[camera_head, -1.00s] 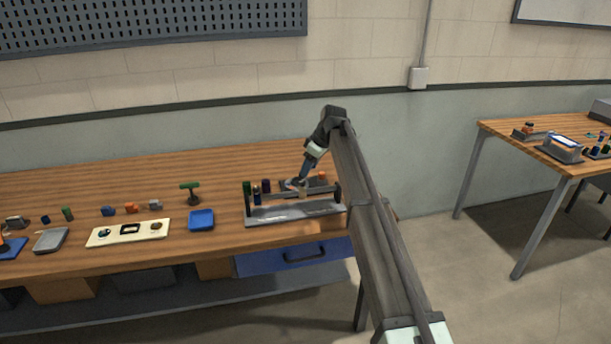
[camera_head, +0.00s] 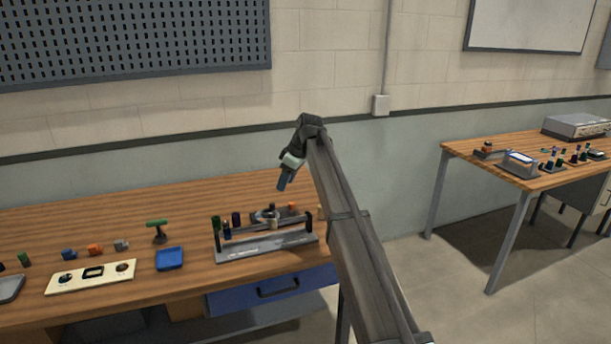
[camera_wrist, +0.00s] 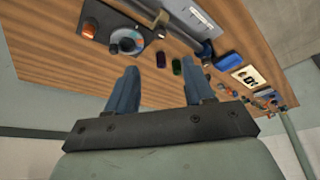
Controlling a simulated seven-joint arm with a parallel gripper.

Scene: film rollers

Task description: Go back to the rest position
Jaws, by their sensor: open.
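My gripper (camera_head: 283,183) is raised above the back part of the wooden workbench (camera_head: 60,225), pointing down and to the left. It is apart from everything on the bench. In the wrist view its two blue-grey fingers (camera_wrist: 160,88) stand apart with nothing between them. Below it is a grey roller stand (camera_head: 262,248) with two uprights and several small dark and green cylinders at its left. A round dial-like part on a dark plate (camera_wrist: 107,30) shows in the wrist view; it is behind the stand in the head view.
A second table (camera_head: 480,160) with items stands at the right. The air around my gripper is clear.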

